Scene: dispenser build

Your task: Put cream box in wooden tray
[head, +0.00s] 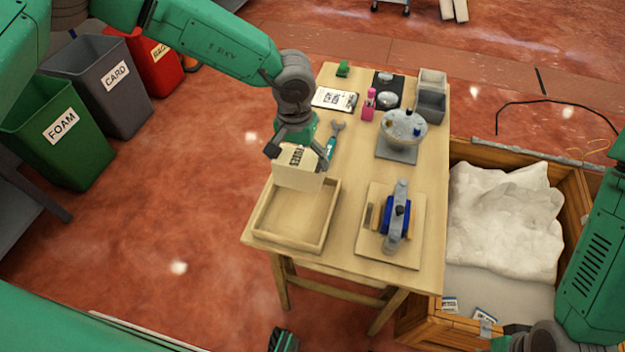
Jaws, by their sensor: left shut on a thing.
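The cream box (297,178) with dark lettering is held in my left gripper (293,150), which is shut on it from above. The box hangs over the back left part of the wooden tray (322,243). I cannot tell whether its bottom touches the tray. The tray is open, shallow and empty in the part I see, at the front left of the wooden table. My right arm shows at the right edge, over the crate side; its gripper jaws are not clearly seen.
On the table (345,142) are a blue device on a board (412,240), a round dispenser (403,130), a pink bottle (368,105), a clipboard (335,99) and grey bins (431,104). A wooden crate (577,195) with white foam stands right. Labelled waste bins (60,130) stand left.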

